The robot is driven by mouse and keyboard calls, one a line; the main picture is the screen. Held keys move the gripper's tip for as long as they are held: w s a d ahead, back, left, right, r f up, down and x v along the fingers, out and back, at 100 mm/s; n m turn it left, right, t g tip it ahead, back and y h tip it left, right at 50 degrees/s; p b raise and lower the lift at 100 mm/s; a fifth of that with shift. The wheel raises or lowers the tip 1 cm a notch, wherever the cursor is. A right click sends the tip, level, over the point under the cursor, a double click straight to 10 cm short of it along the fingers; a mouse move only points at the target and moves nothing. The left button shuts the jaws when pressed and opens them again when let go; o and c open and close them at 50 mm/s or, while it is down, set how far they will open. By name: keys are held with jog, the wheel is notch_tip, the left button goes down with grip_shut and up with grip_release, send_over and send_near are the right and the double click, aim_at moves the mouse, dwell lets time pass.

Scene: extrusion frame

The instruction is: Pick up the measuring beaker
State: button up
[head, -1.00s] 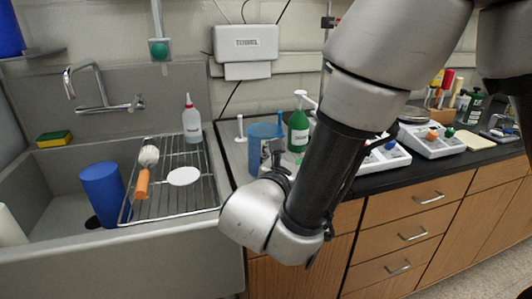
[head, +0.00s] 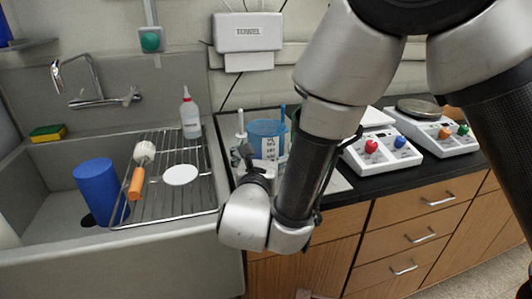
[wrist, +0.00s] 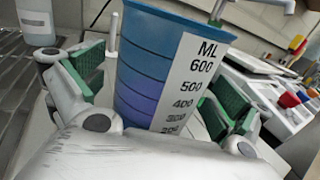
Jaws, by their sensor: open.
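The measuring beaker (wrist: 160,75) is blue, see-through and upright, with a white ML scale up its side. My gripper (wrist: 150,92) is open. Its green-padded fingers lie to the left and right of the beaker in the wrist view. A gap shows at the left finger; I cannot tell whether the right pad touches. In the head view, one finger of my gripper (head: 246,158) shows just left of the beaker.
A wash bottle (head: 190,116) stands beyond the sink rack (head: 160,205). White devices with coloured knobs (head: 382,156) stand to the right. A towel box (head: 247,32) hangs on the wall behind.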

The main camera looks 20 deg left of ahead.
jog(key=shift+w, duration=0.35)
jog(key=c, duration=1.2)
jog(key=shift+o, duration=0.2)
jog(key=shift+r, duration=0.15)
